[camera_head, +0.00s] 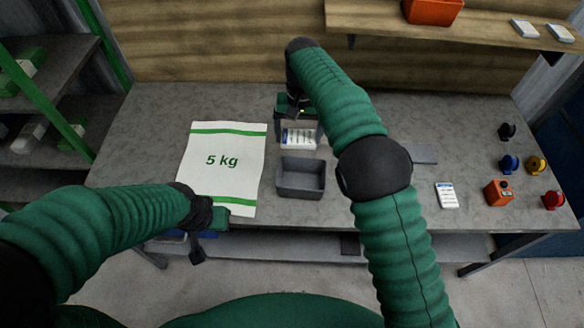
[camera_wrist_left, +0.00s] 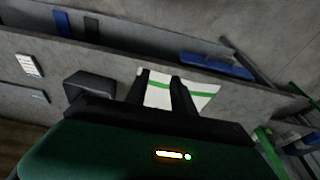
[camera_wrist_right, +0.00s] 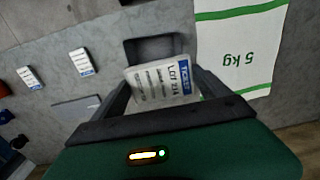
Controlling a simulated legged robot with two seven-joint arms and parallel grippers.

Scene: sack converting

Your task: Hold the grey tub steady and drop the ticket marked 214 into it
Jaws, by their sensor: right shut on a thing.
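The grey tub (camera_head: 300,190) stands on the table just right of the white sack marked 5 kg (camera_head: 222,160); it also shows in the left wrist view (camera_wrist_left: 90,82) and right wrist view (camera_wrist_right: 150,46). My right gripper (camera_head: 300,138) is shut on the ticket (camera_wrist_right: 162,82), which reads LOT 214. In the head view the ticket is just beyond the tub's far side; its height above the table is hard to tell. My left gripper (camera_wrist_left: 160,84) is open and empty near the table's front edge, left of the tub and apart from it.
Another white ticket (camera_head: 447,195) lies to the right, near a grey flat plate (camera_head: 424,154). An orange block (camera_head: 498,192) and several coloured round items are at the right end. A wooden shelf (camera_head: 450,28) with an orange bin (camera_head: 432,10) overhangs the back. The far-left tabletop is clear.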

